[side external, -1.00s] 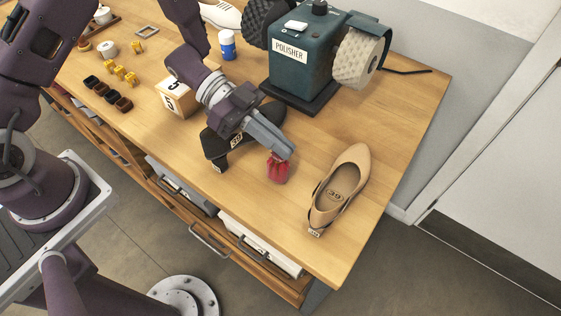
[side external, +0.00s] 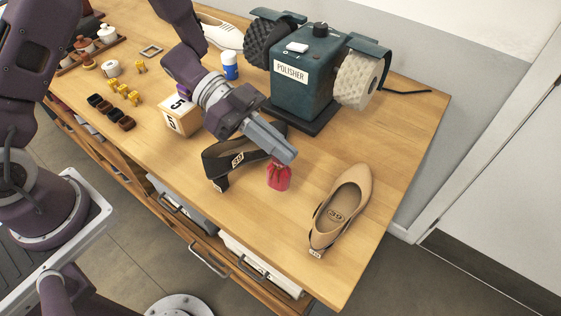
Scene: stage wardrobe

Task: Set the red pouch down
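The red pouch (side external: 279,178) is a small sack hanging below the fingertips of my gripper (side external: 282,157), near the front of the wooden table (side external: 300,245). My gripper points down to the right, and its grey fingers are closed around the pouch's gathered top. The fingers hide the pouch's neck. I cannot tell whether the pouch's base touches the tabletop or is just above it.
A black shoe (side external: 222,172) lies just left of the pouch, partly under my gripper. A beige shoe (side external: 345,200) is to the right. The polisher (side external: 302,82) stands behind, with a blue-and-white bottle (side external: 229,66). A numbered box (side external: 178,118) is left. Bare tabletop lies in front.

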